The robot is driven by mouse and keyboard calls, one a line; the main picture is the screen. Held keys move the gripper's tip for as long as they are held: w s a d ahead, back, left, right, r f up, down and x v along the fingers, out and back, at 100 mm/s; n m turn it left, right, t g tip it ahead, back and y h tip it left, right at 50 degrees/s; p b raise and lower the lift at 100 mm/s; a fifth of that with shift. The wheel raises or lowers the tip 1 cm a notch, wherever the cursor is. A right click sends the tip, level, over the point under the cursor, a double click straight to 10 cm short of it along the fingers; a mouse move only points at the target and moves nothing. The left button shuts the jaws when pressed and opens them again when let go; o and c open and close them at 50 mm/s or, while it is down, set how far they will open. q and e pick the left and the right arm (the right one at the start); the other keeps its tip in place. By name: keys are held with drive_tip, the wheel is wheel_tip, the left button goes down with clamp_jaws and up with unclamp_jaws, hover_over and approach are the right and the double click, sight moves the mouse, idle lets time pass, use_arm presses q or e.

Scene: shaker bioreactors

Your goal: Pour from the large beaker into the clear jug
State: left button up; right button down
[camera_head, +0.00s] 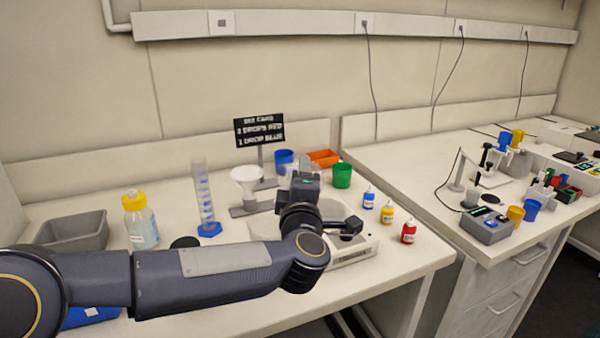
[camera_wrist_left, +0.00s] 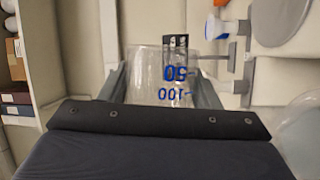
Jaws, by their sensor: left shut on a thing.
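A clear beaker (camera_wrist_left: 150,75) with blue 50 and 100 marks fills the middle of the left wrist view, its marks upside down in that picture. My left gripper (camera_wrist_left: 162,90) is shut on it, one finger on each side. In the head view my left arm reaches across the bench, and my left gripper (camera_head: 304,188) is over the back of a white bench device; it hides most of what it holds. I cannot tell the clear jug for certain; a translucent round shape (camera_wrist_left: 302,132) is cut off at the right edge of the wrist view. My right gripper is not in view.
A funnel on a stand (camera_head: 246,180) and a graduated cylinder (camera_head: 205,200) stand left of the gripper. The white device (camera_head: 352,252) lies below it. Dropper bottles (camera_head: 387,212), a green cup (camera_head: 342,175) and a sign (camera_head: 259,130) are nearby.

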use_arm(q)
drive_tip(key=shift+p, duration=0.3)
drive_tip(key=shift+d+m+g+p, duration=0.2)
drive_tip(key=shift+m+g+p, duration=0.2)
drive_tip(key=shift+m+p, duration=0.65)
drive_tip(key=shift+f+p, duration=0.2)
drive_tip(key=shift+p, duration=0.35)
drive_tip(key=shift+w, duration=0.1)
